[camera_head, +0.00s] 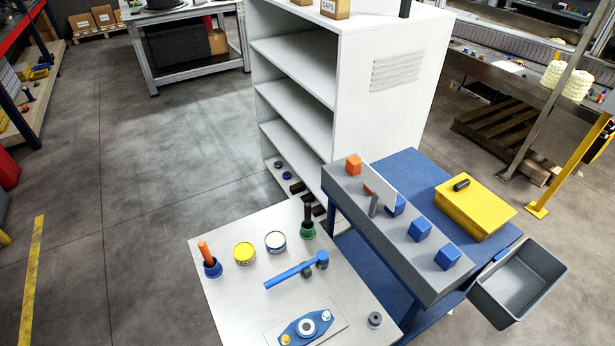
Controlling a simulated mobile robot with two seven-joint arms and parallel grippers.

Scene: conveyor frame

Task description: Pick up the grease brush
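Two handled tools stand in cups on the pale work table (228,297). One has an orange handle (205,251) and stands tilted in a blue cup (213,269) at the left edge. The other has a black handle (307,211) and stands upright in a green cup (307,231) at the back right. Their lower ends are hidden in the cups, so I cannot tell which is the grease brush. Neither of my grippers shows in this view.
A yellow-topped tin (244,253), a white-topped tin (275,241), a blue-handled tool (291,274) and a blue flanged part (306,328) share the table. A grey raised bench (400,236) with blue blocks stands right. A white shelf cabinet (350,80) stands behind.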

